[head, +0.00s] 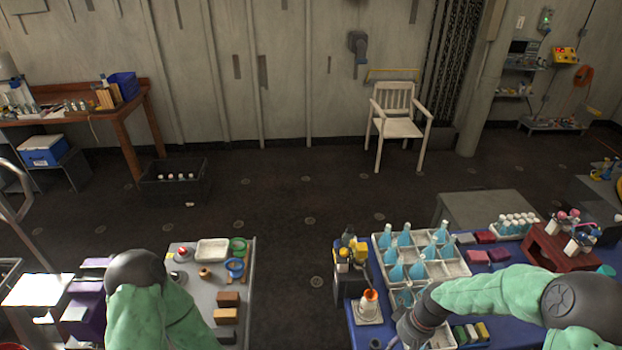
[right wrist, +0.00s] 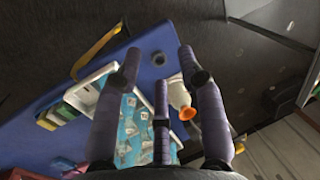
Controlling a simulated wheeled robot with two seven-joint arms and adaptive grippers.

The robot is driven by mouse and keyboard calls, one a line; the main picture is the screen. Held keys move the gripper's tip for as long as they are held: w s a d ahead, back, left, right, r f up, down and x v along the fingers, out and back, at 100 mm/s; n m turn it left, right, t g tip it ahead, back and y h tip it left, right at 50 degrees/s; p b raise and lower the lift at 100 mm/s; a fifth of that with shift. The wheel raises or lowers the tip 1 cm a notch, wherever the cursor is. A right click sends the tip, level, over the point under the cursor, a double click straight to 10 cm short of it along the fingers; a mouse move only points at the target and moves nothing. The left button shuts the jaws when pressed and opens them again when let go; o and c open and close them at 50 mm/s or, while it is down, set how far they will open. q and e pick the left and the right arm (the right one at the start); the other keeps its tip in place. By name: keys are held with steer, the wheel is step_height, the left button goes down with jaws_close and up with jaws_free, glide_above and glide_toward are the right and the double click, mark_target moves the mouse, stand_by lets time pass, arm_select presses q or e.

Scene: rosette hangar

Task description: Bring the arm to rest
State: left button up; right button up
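My right arm, in a green sleeve, reaches in from the right over the blue table (head: 365,335) in the head view. Its dark wrist is low in the picture, over the near part of a white divided tray (head: 455,268); the fingers cannot be made out there. In the right wrist view my right gripper (right wrist: 158,62) has its purple-grey fingers spread, with nothing between them. The tray (right wrist: 100,78) shows beyond and between the fingers. My left arm comes in at the lower left beside the grey table (head: 200,288); its gripper is not in view.
A white-based, orange-topped object (head: 369,305) stands close left of the right wrist. Several blue flasks (head: 395,268) fill tray compartments. A dark red stand (head: 558,248) is at the right. Dark floor (head: 300,225) lies clear between the tables. A white chair (head: 398,120) stands by the wall.

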steer(key=s+a+f+m+b, duration=0.1)
steer(key=s+a+f+b, duration=0.2)
steer(key=f, duration=0.5)
steer(key=s+a+f+m+b, duration=0.2)
steer(key=s+a+f+b, duration=0.2)
steer(key=f, duration=0.4)
steer(key=s+a+f+m+t+y+b, duration=0.1)
steer(key=s+a+f+b, duration=0.2)
steer(key=s+a+f, duration=0.2)
steer(key=shift+s+a+f+m, duration=0.35)
steer(key=shift+a+f, duration=0.55)
steer(key=shift+f, duration=0.85)
